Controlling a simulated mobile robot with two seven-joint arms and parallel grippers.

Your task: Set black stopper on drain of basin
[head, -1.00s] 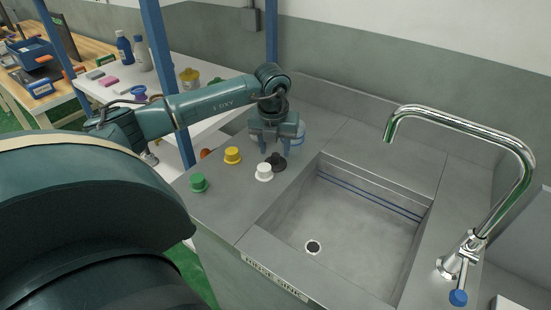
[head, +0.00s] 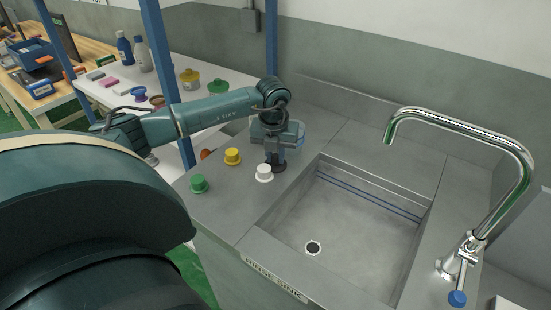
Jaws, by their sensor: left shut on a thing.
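The black stopper (head: 279,167) stands on the grey counter just behind the white stopper, left of the basin. My left gripper (head: 276,159) points down over it and is shut on its upper part, which the fingers hide. The stopper's dark base shows at counter height. The basin (head: 345,228) is sunk in the counter and looks empty. Its drain (head: 313,248) is a dark round hole with a pale ring, near the front left of the floor, uncovered. My right gripper is not in view.
White (head: 264,172), yellow (head: 233,156) and green (head: 199,183) stoppers stand on the counter left of the basin. A tall chrome faucet (head: 527,170) arches over the basin's right side. A blue post (head: 167,80) rises at left. The basin's inside is clear.

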